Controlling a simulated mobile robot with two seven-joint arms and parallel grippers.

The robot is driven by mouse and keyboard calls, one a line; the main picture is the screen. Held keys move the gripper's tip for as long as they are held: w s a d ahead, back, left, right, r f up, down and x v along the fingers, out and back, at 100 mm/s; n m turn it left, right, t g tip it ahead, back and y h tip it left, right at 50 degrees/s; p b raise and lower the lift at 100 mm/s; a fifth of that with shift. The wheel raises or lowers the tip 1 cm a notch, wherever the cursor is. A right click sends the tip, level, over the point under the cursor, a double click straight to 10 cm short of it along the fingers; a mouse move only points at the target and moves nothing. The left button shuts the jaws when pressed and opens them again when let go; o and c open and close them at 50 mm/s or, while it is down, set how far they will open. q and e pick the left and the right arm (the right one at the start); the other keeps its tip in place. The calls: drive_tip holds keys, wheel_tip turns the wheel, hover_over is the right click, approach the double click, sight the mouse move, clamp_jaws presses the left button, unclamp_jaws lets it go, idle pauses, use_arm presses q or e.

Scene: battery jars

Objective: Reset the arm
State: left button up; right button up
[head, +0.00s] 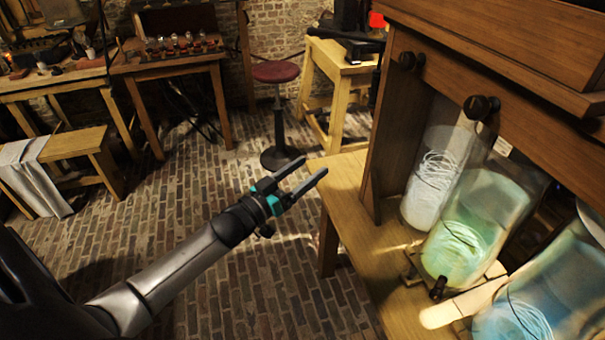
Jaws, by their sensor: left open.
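My left arm comes in from the lower left. My left gripper (306,174) is open and empty, its two grey fingers pointing to the upper right. In the picture it lies left of the wooden table with the jars (346,182), over the brick floor and near the table's left end. Nothing shows between the fingers. My right gripper is not in the head view.
Glass jars stand on the right: a pale one (436,180), a greenish glowing one (470,235) and a bluish one (535,300). A wooden cabinet (390,130) rises around them. A red stool (277,72) and workbenches stand behind. Brick floor (190,195) is open at left.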

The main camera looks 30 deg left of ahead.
use_arm(q)
drive_tip(key=shift+f, duration=0.1)
idle(0.4)
drive_tip(key=s+f+g+y+b, duration=0.1)
drive_tip(key=s+f+g+y, duration=0.3)
drive_tip(key=f, duration=0.8)
drive_tip(key=s+f+n+g+h+b, duration=0.1)
drive_tip(key=s+f+g+b, duration=0.1)
drive_tip(key=s+f, duration=0.75)
drive_tip(key=s+f+g+y+b, duration=0.1)
drive_tip(key=s+f+g+y, duration=0.15)
drive_tip(key=f, duration=1.25)
drive_tip(key=s+d+f+m+g+b, duration=0.1)
drive_tip(key=s+d+f+g, duration=0.2)
drive_tip(key=s, duration=0.6)
drive_tip(key=s+d+f+m+g+b, duration=0.1)
drive_tip(key=s+d+f+g, duration=0.2)
drive_tip(key=s+f, duration=0.5)
drive_tip(key=s+d+f+g+b, duration=0.1)
drive_tip(key=s+d+f+g, duration=0.2)
drive_tip(key=s, duration=0.8)
wheel_tip(320, 180, down, 3)
drive_tip(key=shift+s+r+m, duration=0.2)
drive_tip(key=shift+s+m, duration=0.2)
